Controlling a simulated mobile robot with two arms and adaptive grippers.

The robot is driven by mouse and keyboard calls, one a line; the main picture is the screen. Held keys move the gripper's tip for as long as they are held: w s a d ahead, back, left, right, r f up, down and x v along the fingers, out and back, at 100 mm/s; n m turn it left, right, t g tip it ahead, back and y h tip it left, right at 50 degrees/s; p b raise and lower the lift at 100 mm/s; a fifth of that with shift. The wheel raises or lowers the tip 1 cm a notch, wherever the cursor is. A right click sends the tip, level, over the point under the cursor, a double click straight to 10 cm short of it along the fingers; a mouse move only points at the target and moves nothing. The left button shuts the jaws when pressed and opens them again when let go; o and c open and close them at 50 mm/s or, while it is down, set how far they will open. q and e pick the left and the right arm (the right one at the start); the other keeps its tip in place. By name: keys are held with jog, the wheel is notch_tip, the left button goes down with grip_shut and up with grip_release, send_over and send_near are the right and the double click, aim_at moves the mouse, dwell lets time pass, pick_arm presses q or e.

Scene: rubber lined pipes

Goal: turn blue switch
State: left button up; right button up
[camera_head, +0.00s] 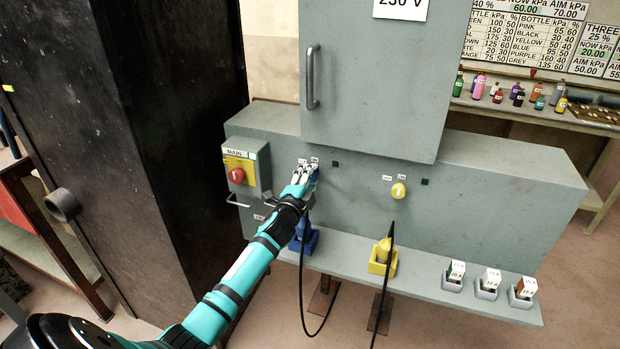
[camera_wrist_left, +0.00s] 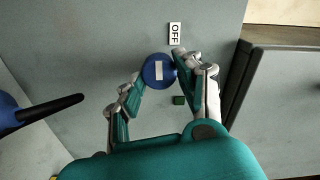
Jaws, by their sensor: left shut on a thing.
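The blue switch (camera_wrist_left: 158,71) is a round knob with a white bar, on the grey panel front. In the wrist view an OFF label (camera_wrist_left: 174,33) is beside it, and the bar stands nearly upright in that picture. My left gripper (camera_head: 305,172) is at the switch, with its two fingers on opposite sides of the knob and shut on it. In the head view the fingers hide most of the knob. A small dark green square (camera_wrist_left: 179,100) is near the knob in the wrist view. My right gripper is not in view.
A red main switch (camera_head: 237,175) on a box is left of my gripper. A yellow switch (camera_head: 398,191) is to the right. Blue (camera_head: 303,238) and yellow (camera_head: 383,257) plugs with black cables stand on the ledge below. A cabinet with a handle (camera_head: 312,77) overhangs above.

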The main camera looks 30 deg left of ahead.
pick_arm(q)
jog(key=shift+f, duration=0.1)
jog(key=o, duration=1.1)
jog(key=shift+o, duration=0.2)
jog(key=shift+s, duration=0.1)
jog(key=v, duration=1.2)
